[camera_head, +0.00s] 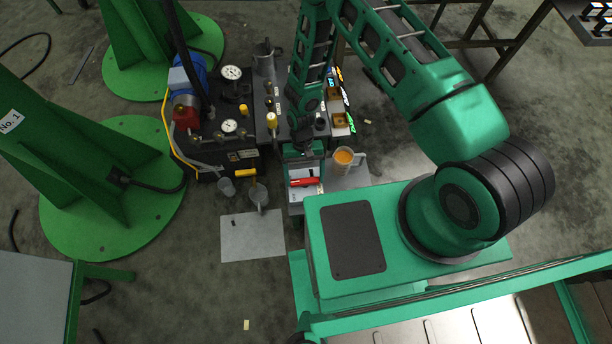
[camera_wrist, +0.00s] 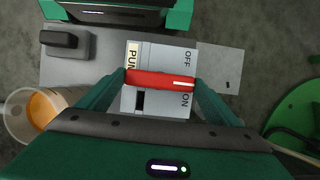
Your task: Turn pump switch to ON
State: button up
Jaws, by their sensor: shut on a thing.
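The pump switch is a pale grey box (camera_wrist: 150,55) with "OFF" and "ON" printed along its right edge in the wrist view, and a partly covered "PUMP" label at its left. Its red handle (camera_wrist: 160,80) lies crosswise, its white-marked end between the two words. My gripper (camera_wrist: 160,82) is shut on the red handle, one finger at each end. In the head view the red handle (camera_head: 304,182) shows just below my green gripper (camera_head: 304,165). A dark slot (camera_wrist: 140,101) shows on the box below the handle.
A beaker of orange liquid (camera_head: 343,160) stands close to the right of the switch in the head view. A pump rig with gauges (camera_head: 230,127) stands to the left. A metal cup (camera_head: 258,196) and a flat grey plate (camera_head: 252,237) lie in front of it.

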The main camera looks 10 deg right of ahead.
jog(key=shift+w+a, duration=0.1)
jog(key=shift+w, duration=0.2)
jog(key=o, duration=0.9)
jog(key=shift+s, duration=0.15)
jog(key=shift+r, duration=0.1)
jog(key=v, duration=1)
jog(key=shift+r, duration=0.3)
